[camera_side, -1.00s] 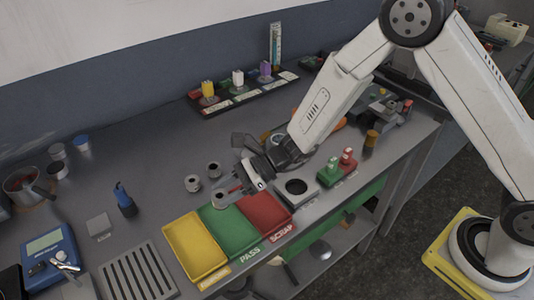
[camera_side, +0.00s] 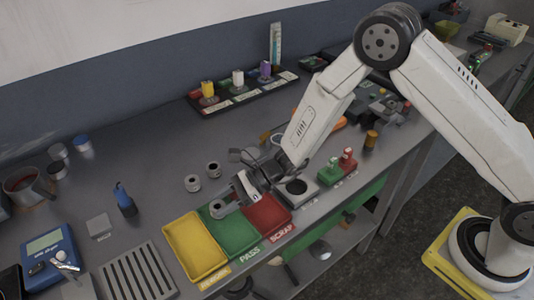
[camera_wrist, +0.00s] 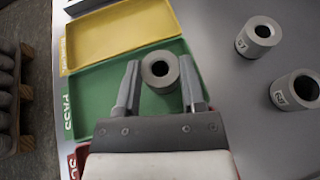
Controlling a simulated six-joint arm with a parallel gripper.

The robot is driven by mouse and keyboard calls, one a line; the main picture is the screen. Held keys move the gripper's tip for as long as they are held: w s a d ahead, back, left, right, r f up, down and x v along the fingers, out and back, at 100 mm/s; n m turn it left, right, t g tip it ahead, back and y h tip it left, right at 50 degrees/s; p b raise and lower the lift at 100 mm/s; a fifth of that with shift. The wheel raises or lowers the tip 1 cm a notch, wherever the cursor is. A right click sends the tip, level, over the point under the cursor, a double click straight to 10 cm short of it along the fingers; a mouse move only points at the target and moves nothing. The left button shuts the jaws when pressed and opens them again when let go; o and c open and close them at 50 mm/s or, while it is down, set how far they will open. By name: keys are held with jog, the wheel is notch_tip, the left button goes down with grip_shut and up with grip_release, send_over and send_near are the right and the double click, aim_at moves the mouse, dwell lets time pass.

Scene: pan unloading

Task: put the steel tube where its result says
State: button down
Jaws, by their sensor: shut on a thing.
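My gripper (camera_wrist: 160,84) is shut on a grey steel tube (camera_wrist: 159,68), which stands upright between the fingers with its open bore facing the wrist camera. In the side view the tube (camera_side: 217,208) and my gripper (camera_side: 230,206) are over the green tray (camera_side: 238,241), labelled PASS. Whether the tube touches the tray floor I cannot tell. The red tray (camera_side: 268,213), labelled SCRAP, lies to the right, partly under my gripper. The yellow tray (camera_side: 195,248) lies to the left; its label is too small to read surely. No result shows on the held tube.
Two other steel tubes (camera_side: 193,183) (camera_side: 213,169) stand behind the trays, with small marks on their sides. A grey block with a round hole (camera_side: 297,188) and a green-and-red fixture (camera_side: 338,170) stand right of the trays. A slotted plate (camera_side: 138,272) lies left.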

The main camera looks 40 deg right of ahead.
jog(key=shift+f, duration=0.1)
jog(key=shift+c, duration=1)
grip_release()
jog(key=shift+s+d+r, duration=0.1)
jog(key=shift+d+r, duration=0.25)
jog(key=shift+d, duration=0.05)
jog(key=v, duration=1.1)
jog(key=shift+d, duration=0.1)
jog(key=shift+s, duration=0.1)
